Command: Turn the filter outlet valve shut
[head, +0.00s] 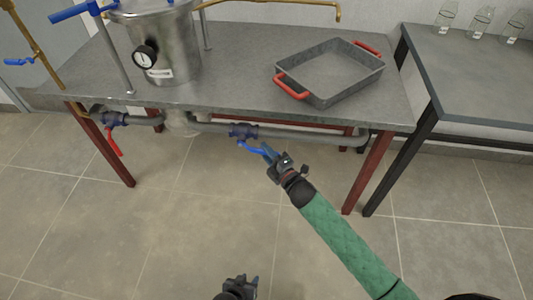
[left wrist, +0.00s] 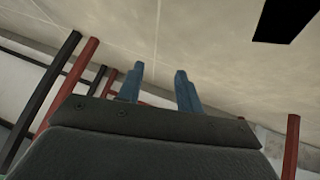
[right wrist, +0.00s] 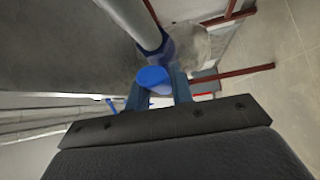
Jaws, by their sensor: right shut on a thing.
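Under the table, a dark valve body (head: 243,131) sits on the grey horizontal pipe. Its blue handle (head: 251,149) points out and down to the right, at an angle to the pipe. My right gripper (head: 269,154) is shut on this handle. In the right wrist view, the rounded blue handle (right wrist: 153,77) lies between the fingers, with the pipe (right wrist: 136,22) beyond. A second valve (head: 114,118) with a red handle (head: 115,143) is at the left; that handle hangs down. My left gripper (head: 241,283) is low over the floor; its fingers (left wrist: 160,88) are apart and empty.
The steel filter vessel (head: 165,45) with a gauge stands on the table (head: 235,85). A grey tray (head: 330,75) with red handles is on its right part. Red table legs (head: 369,172) flank the pipe. A side table (head: 470,75) holds glass jars. The front floor is clear.

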